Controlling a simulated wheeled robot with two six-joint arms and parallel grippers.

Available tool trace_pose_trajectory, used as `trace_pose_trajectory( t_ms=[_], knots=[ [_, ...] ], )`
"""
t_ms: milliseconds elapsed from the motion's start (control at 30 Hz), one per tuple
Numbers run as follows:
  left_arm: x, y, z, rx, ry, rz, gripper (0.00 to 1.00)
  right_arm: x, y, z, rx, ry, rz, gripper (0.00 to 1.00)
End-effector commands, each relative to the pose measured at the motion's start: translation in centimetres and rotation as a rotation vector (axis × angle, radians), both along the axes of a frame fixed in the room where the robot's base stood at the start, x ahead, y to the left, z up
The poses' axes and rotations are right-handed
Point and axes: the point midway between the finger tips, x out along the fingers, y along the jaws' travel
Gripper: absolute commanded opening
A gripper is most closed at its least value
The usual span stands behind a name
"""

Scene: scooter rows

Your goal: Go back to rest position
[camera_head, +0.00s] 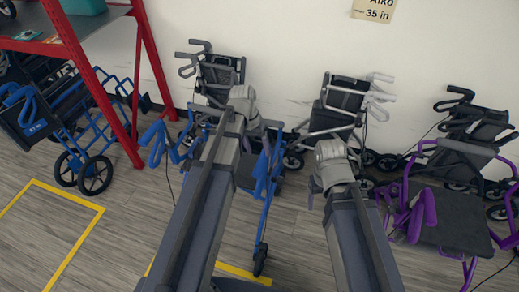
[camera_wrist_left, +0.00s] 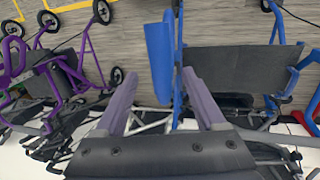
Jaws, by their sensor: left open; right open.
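My left gripper (camera_wrist_left: 159,80) is open in the left wrist view, its two purple-grey fingers apart. A blue rollator's handle grip (camera_wrist_left: 159,55) shows in the gap between the fingertips; I cannot tell whether they touch. In the head view the blue rollator (camera_head: 264,185) stands beneath and beside my left arm, which partly covers it. My left arm reaches up the middle of that view and hides its own gripper. My right arm reaches up just right of centre, and its gripper cannot be made out.
A row of rollators lines the white wall, including grey ones (camera_head: 345,105) and a purple one (camera_head: 450,215) right of my right arm. A red rack (camera_head: 95,85) and another blue rollator (camera_head: 70,135) stand at left. Yellow-lined floor (camera_head: 45,230) at lower left is clear.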

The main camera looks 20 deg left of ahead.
Motion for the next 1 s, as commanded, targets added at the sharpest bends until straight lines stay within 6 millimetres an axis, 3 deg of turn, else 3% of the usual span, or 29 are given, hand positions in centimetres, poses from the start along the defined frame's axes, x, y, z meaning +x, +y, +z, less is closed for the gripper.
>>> trace_pose_trajectory(
  t_ms=[33,133,733,867,1000],
  knots=[
    [0.0,0.2,1.2,0.000,0.000,0.001,0.72,0.0,0.0,1.2,0.000,0.000,0.000,0.72],
    [0.0,0.3,1.8,0.000,0.000,0.001,0.72,0.0,0.0,1.8,0.000,0.000,0.000,0.72],
    [-0.1,0.2,1.8,0.002,0.000,-0.003,0.72,0.0,0.0,1.8,0.000,0.000,0.000,0.72],
    [-2.2,-2.3,1.7,0.036,0.010,-0.047,0.72,0.0,0.0,1.8,0.000,0.000,0.000,0.72],
    [-6.6,-6.6,1.5,0.120,0.021,-0.135,0.72,0.0,0.0,1.8,0.000,0.000,0.000,0.72]
  ],
)
